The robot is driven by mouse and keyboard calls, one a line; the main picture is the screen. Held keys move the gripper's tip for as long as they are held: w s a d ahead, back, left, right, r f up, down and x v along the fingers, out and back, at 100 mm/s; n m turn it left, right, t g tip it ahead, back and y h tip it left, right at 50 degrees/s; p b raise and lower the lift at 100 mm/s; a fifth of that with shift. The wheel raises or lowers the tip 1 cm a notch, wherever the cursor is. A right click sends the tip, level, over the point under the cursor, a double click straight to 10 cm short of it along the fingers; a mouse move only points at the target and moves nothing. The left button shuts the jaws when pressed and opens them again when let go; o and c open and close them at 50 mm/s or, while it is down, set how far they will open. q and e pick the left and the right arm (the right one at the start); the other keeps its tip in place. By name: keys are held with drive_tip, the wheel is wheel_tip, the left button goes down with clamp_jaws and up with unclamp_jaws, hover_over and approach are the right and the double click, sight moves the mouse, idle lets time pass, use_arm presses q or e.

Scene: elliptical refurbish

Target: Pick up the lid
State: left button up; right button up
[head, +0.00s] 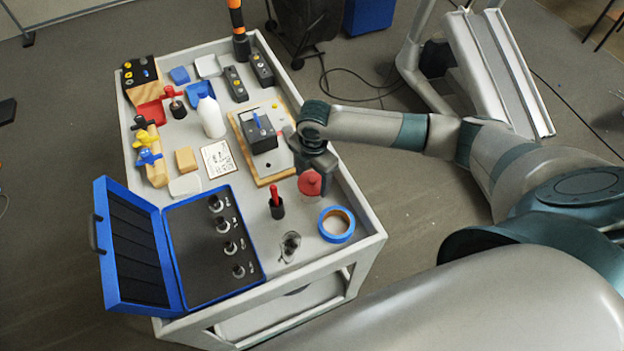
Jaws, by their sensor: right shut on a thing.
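My right gripper (313,172) reaches in from the right over the front right part of the cart. It points down and is shut on a red, rounded piece, which looks like the lid (310,184). The lid shows just below the fingers and appears to be above the cart top (300,214); the exact gap is hard to tell. The fingertips are partly hidden. My left gripper is not in view.
A blue tape roll (336,225), a red-handled tool in a black holder (277,203) and a small metal part (289,246) stand near the lid. An open blue case (216,243) fills the front left. A wooden board with a black box (259,135) lies behind.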

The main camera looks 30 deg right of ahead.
sight(315, 179)
drive_tip(key=shift+r, duration=0.1)
drive_tip(key=shift+r+b, duration=0.35)
drive_tip(key=shift+r, duration=0.1)
drive_tip(key=r, duration=0.1)
drive_tip(key=r+b, duration=0.1)
drive_tip(key=r, duration=0.1)
drive_tip(key=shift+s+d+r+b, duration=0.1)
drive_tip(key=shift+s+d+b, duration=0.15)
drive_tip(key=shift+d+b, duration=0.15)
drive_tip(key=s+d+r+b, duration=0.3)
drive_tip(key=s+d+r, duration=0.3)
drive_tip(key=s+d, duration=0.1)
drive_tip(key=shift+d+r, duration=0.4)
drive_tip(key=shift+d, duration=0.15)
